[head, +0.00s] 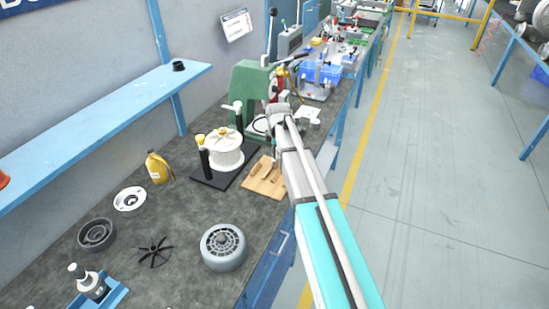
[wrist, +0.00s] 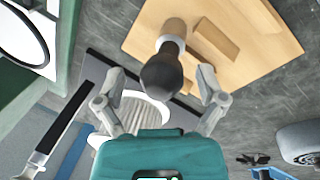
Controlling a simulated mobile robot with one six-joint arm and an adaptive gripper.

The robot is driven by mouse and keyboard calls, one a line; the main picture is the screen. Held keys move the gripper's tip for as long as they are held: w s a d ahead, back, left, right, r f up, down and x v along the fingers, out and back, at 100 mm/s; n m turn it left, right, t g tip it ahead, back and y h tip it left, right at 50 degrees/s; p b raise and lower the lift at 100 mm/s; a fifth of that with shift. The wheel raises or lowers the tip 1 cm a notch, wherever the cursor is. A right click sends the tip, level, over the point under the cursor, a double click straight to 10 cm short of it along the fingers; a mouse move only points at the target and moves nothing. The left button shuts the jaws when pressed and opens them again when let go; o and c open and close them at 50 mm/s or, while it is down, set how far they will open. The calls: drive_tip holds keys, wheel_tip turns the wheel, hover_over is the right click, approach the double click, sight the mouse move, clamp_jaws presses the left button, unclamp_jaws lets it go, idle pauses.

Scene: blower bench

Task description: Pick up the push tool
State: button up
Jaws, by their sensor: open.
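The push tool (wrist: 163,68) shows in the wrist view as a brown handle with a pale collar and a dark rounded knob. Its brown end is over the wooden board (wrist: 265,55), and its knob points toward my gripper (wrist: 160,80). My gripper is open, with one finger on each side of the knob in the picture. I see no contact, and the depth between fingers and knob is unclear. In the head view the wooden board (head: 252,187) lies on the bench left of my arm, with brown pieces on it. My fingers are not clear there.
A green press (head: 248,92) stands behind the board. Left of the board, a white round part (head: 226,155) sits on a black base between two posts.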

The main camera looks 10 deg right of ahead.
idle(0.5)
clamp_jaws()
drive_tip(key=shift+r, duration=0.1)
idle(0.4)
wheel_tip(320, 180, up, 3)
drive_tip(key=p, duration=0.2)
drive_tip(key=shift+f+p, duration=0.2)
drive_tip(key=shift+p, duration=0.2)
drive_tip(key=s+d+r+p, duration=0.2)
drive_tip(key=s+r+p, duration=0.3)
drive_tip(key=s, duration=0.1)
drive_tip(key=s+d+r+p, duration=0.2)
drive_tip(key=s+r+p, duration=0.3)
drive_tip(key=s, duration=0.2)
drive_tip(key=shift+d+r, duration=0.15)
drive_tip(key=shift+d, duration=0.2)
drive_tip(key=shift+s+a, duration=0.1)
drive_tip(key=shift+a, duration=0.05)
